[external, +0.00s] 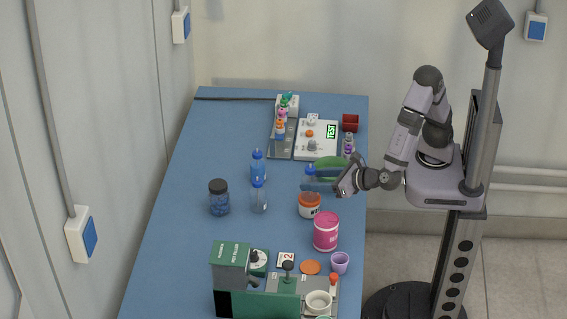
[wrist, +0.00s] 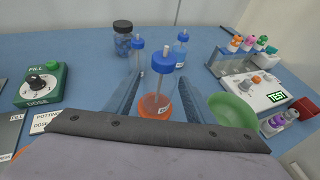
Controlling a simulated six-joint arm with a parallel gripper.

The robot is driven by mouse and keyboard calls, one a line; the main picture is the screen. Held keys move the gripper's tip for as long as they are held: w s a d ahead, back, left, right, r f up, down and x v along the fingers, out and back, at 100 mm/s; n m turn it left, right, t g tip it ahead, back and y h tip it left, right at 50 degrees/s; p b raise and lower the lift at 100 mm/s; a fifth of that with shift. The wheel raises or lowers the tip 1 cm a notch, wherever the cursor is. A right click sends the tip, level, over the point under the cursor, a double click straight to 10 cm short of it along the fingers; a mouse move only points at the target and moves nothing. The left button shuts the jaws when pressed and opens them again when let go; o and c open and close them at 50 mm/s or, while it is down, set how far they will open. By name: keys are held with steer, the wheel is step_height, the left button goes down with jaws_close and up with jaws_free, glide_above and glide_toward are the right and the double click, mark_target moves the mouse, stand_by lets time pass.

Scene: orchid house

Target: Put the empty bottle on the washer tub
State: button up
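My gripper (external: 312,180) is low over the right edge of the table, its blue fingers spread in the wrist view (wrist: 159,88). A bottle with a blue cap and white straw (wrist: 163,74) stands between or just beyond the fingers, with gaps at its sides; its base shows orange. A bluer bottle (external: 258,172) stands behind that one. I cannot tell which thing is the washer tub.
A dark-lidded jar (external: 219,199) is at left. A green filling machine (external: 240,280) stands in front.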

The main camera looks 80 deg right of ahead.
steer(key=shift+o, duration=0.2)
steer(key=shift+r, duration=0.1)
steer(key=shift+r, duration=0.15)
steer(key=v, duration=1.2)
